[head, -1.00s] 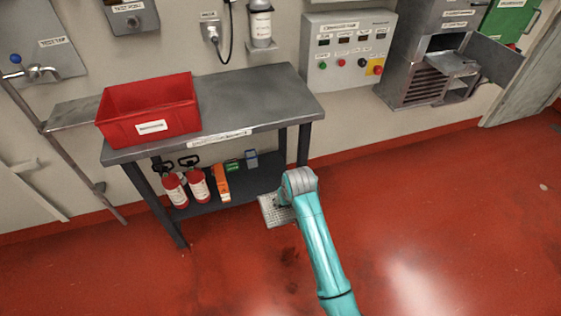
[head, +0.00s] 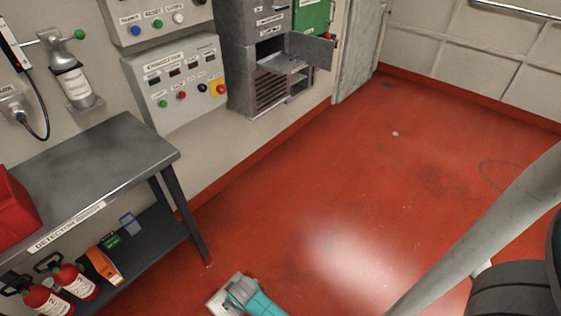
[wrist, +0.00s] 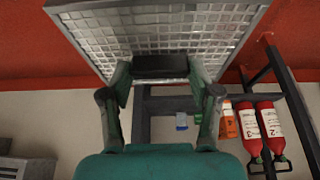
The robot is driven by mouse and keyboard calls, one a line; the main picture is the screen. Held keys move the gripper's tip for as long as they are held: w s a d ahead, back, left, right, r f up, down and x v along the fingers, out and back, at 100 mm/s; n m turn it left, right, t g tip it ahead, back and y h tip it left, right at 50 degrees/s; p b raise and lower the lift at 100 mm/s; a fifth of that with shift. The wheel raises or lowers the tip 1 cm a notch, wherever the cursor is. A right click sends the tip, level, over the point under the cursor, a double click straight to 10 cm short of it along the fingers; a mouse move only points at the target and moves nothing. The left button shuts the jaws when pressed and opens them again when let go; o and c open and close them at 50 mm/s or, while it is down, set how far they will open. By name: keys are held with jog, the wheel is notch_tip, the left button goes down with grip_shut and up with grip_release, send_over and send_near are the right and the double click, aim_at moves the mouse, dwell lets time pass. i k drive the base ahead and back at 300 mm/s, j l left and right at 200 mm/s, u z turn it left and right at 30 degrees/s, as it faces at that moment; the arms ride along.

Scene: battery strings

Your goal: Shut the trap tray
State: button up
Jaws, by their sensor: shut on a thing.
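A grey cabinet (head: 256,85) stands against the wall, its door (head: 311,50) swung open to the right. A metal tray (head: 282,63) sticks out of its opening; I take this for the trap tray, but the label is too small to read. My gripper (head: 236,294) is low at the bottom edge of the head view, far from the cabinet. In the wrist view my gripper (wrist: 161,72) is shut on a gridded metal panel (wrist: 150,28) by its dark grip block (wrist: 160,66).
A grey bench (head: 105,160) stands at the left with a red bin (head: 12,215) on top. Two red extinguishers (head: 77,282) and an orange item (head: 103,266) are on its lower shelf. The red floor (head: 330,190) is clear up to the cabinet.

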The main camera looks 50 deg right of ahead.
aim_at(279, 63)
jog(key=k+l, duration=0.1)
jog(key=l, duration=2.05)
